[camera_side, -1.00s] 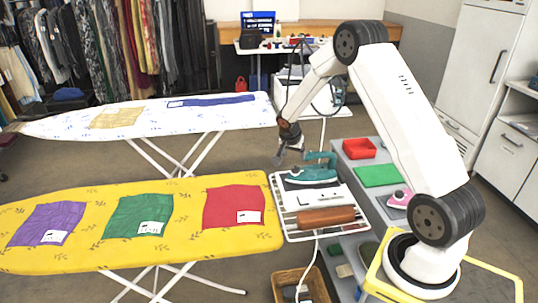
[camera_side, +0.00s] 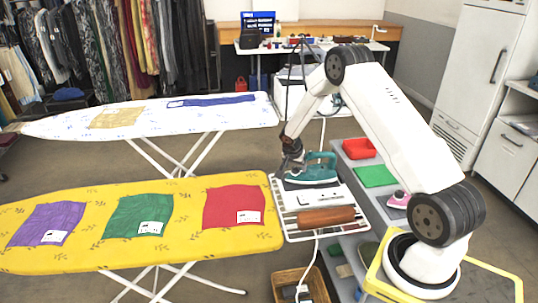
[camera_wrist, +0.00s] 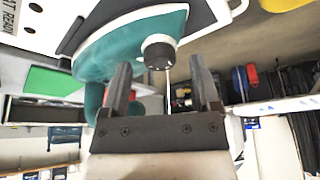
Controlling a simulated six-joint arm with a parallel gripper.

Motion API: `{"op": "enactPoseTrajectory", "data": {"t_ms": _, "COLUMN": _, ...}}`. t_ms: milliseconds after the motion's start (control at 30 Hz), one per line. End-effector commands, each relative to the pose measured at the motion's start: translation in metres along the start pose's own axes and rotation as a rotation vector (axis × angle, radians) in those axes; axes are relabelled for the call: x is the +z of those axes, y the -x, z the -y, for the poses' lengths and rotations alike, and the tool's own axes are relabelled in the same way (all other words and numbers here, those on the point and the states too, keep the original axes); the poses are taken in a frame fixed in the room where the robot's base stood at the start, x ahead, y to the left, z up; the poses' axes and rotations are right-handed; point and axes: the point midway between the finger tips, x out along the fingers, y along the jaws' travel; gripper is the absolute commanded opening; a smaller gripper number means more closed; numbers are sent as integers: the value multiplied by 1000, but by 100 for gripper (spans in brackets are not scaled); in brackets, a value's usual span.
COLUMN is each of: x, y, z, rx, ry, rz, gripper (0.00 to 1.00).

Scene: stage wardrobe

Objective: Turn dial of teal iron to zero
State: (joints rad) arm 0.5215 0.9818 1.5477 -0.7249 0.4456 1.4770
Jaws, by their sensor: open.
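The teal iron (camera_side: 312,174) rests on the white wire rack (camera_side: 285,222) at the end of the yellow ironing board. In the wrist view the teal iron (camera_wrist: 125,45) fills the upper left, with its black dial (camera_wrist: 159,51) on its end. My gripper (camera_side: 285,172) is at the iron's left end in the side view. In the wrist view my gripper's two dark fingers (camera_wrist: 163,85) are apart, with the dial just beyond the tips and roughly between them. Nothing is between the fingers. I cannot read the dial's setting.
A brown roll (camera_side: 326,217) lies on the rack in front of the iron. The yellow ironing board (camera_side: 90,200) is close on the left. A red tray (camera_side: 359,149), a green mat (camera_side: 376,176) and a pink iron (camera_side: 398,200) are on the grey shelf to the right.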

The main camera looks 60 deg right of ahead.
Motion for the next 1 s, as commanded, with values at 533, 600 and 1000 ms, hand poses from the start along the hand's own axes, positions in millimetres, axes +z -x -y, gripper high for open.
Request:
{"op": "enactPoseTrajectory", "data": {"t_ms": 533, "x": 0, "y": -5, "z": 0, "rx": -1, "ry": -1, "rz": 0, "gripper": 39}}
{"op": "enactPoseTrajectory", "data": {"t_ms": 600, "x": 0, "y": -5, "z": 0, "rx": -1, "ry": 0, "rz": 0, "gripper": 16}}
{"op": "enactPoseTrajectory", "data": {"t_ms": 1000, "x": -1, "y": -5, "z": -1, "rx": -28, "ry": 64, "rz": 1, "gripper": 0}}
